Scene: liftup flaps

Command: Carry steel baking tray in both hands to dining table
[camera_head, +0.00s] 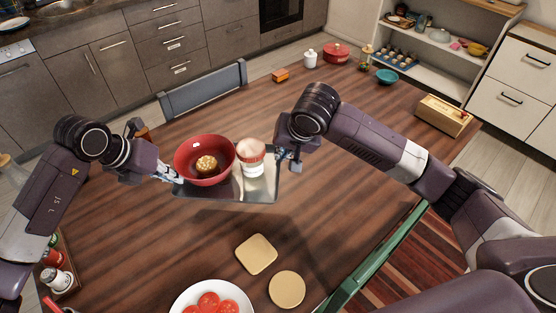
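The steel baking tray (262,190) is over the wooden dining table (350,190), with a dark shadow below its near edge. It looks about level. A red bowl (190,172) with a round golden food item (207,164) in it stands on the tray's left part. My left gripper (177,177) is shut on the tray's left edge. My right gripper (281,164) is at the tray's right edge and seems shut on it; its fingertips are partly hidden.
Two flat beige round-edged pieces (256,254) and a white plate with tomato slices (208,298) lie in front. A wooden box (444,115), teal bowl (387,76) and red pot (336,53) stand toward the back. A chair (203,88) is at the far side. The table's middle right is clear.

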